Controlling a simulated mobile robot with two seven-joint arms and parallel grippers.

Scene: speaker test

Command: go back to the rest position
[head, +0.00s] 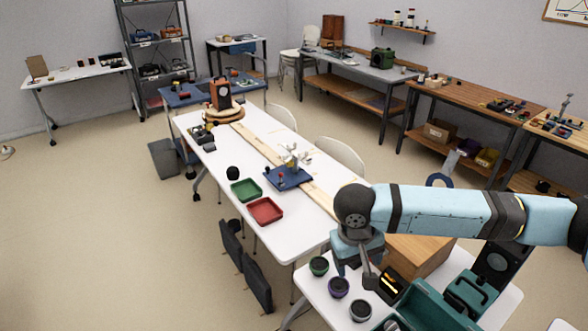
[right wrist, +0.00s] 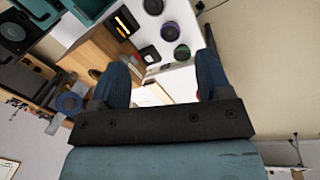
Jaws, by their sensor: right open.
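My right arm comes in from the right in the head view, its wrist bent down. My right gripper (head: 357,270) points down above the near white table (head: 312,287), beside the wooden box. In the right wrist view the two blue fingers of this gripper (right wrist: 165,62) stand wide apart with nothing between them. Three round speaker drivers lie on the near table: a green-rimmed one (head: 319,265), a purple-rimmed one (head: 338,287) and a grey one (head: 360,311). They also show beyond the fingers in the right wrist view. My left gripper is not in view.
A wooden box (head: 425,254), a teal case (head: 470,292) and a black speaker (head: 496,263) crowd the near table. The long white table (head: 215,160) carries a green tray (head: 246,189), a red tray (head: 265,211) and a blue mat (head: 286,180).

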